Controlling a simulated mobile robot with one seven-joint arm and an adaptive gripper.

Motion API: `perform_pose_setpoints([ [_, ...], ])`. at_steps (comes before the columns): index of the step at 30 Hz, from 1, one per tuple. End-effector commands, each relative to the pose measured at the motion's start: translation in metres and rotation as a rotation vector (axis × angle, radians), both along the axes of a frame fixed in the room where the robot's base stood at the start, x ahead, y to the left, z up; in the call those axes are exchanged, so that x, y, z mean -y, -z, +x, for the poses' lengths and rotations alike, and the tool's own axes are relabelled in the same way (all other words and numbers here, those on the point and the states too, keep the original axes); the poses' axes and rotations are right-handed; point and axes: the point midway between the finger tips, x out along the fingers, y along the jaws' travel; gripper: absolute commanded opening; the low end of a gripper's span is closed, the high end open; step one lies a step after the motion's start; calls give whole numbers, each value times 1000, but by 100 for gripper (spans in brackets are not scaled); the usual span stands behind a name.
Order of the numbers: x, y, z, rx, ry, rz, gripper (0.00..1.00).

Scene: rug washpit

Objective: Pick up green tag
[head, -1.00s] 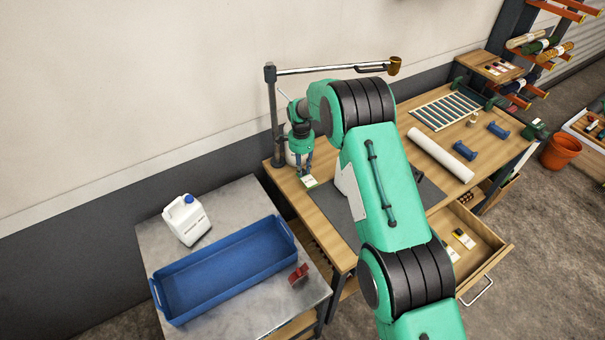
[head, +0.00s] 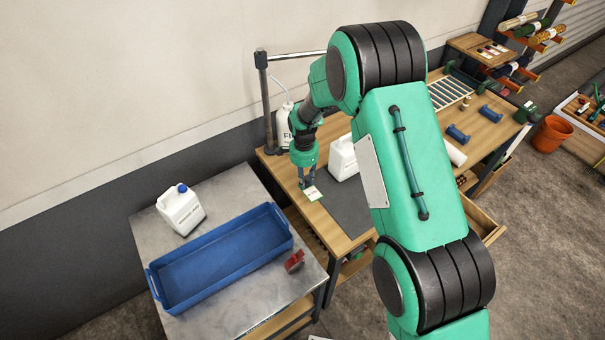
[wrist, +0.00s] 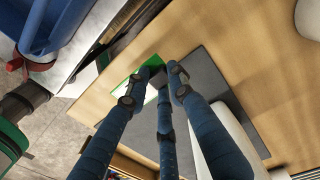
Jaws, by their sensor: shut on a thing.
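The green tag (head: 313,194) is a small flat card with a pale face and a green edge in the head view. My gripper (head: 307,184) points down at the left end of the wooden bench, with its blue fingers at the card. In the wrist view, the gripper (wrist: 160,74) is shut on the tag (wrist: 151,62), whose green part shows at the fingertips. The fingers hide much of it. It shows over the bench near the dark mat's edge; I cannot tell how far above the surface it is.
The dark mat (head: 343,208) and a white jug (head: 342,158) are right of my gripper. A metal side table left of the wooden bench (head: 321,222) holds a blue tray (head: 160,297), a white jug (head: 181,212) and a red object (head: 294,261). A post stands behind my gripper.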

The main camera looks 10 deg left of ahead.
Motion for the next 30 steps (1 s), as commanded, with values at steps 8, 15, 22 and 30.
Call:
perform_pose_setpoints([
  [8, 7, -2, -15, -1, 0, -1, 9],
  [15, 8, -2, -17, 0, 0, 0, 9],
  [22, 8, -2, -17, 0, 0, 0, 9],
  [30, 8, -2, -16, 0, 0, 0, 9],
])
